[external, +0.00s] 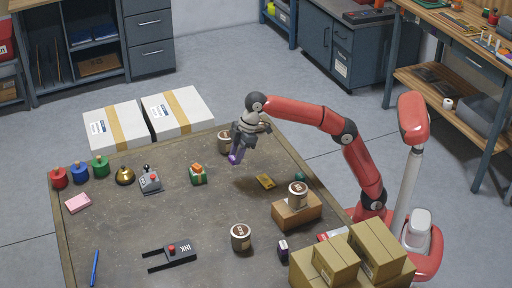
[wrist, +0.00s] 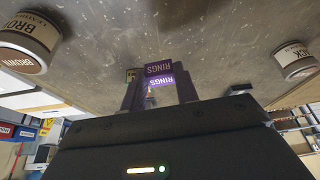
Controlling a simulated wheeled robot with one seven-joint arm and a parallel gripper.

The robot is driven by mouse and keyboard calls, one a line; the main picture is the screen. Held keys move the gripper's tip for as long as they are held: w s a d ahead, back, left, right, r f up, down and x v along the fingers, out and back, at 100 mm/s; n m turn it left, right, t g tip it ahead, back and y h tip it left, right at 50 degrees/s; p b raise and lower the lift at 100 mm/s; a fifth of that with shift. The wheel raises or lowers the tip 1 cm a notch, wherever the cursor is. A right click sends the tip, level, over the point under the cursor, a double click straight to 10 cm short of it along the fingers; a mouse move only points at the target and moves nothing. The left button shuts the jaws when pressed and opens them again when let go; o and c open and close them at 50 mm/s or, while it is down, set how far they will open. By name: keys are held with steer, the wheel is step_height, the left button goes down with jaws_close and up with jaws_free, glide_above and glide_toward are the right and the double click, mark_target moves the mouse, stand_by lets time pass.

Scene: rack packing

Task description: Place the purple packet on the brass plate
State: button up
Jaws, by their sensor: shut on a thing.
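The purple packet (external: 235,158), lettered RINGS, is held in my gripper (external: 238,153) above the table. It also shows in the wrist view (wrist: 158,70), between my gripper's fingers. My gripper is shut on it. The brass plate (external: 265,182) is a small yellowish rectangle lying flat on the table, to the right of and nearer than my gripper in the external view. Nothing is seen on it. I cannot tell the exact height of the packet above the table.
A tin (external: 225,142) stands behind my gripper. A cardboard box (external: 297,212) with a tin (external: 298,194) on it stands right of the plate. A green-and-orange item (external: 198,174) is to the left. Another tin (external: 241,237) stands in front. The table between is mostly clear.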

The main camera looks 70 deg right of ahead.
steer(key=s+r, duration=0.4)
steer(key=r, duration=0.2)
step_height(320, 180, up, 6)
steer(key=m+b, duration=0.1)
glide_above(265, 181)
steer(key=f+b, duration=0.3)
steer(key=f, duration=0.2)
steer(key=s+f+b, duration=0.1)
steer(key=f+b, duration=0.3)
steer(key=d+f+b, duration=0.1)
steer(key=f+b, duration=0.2)
steer(key=f, duration=0.2)
steer(key=shift+s+d+f, duration=0.1)
steer(key=shift+s+f, duration=0.05)
steer(key=shift+f, duration=0.15)
steer(key=shift+f+b, duration=1.35)
steer(key=shift+f, duration=1.05)
steer(key=shift+f, duration=0.1)
steer(key=o, duration=1)
steer(key=shift+c, duration=0.2)
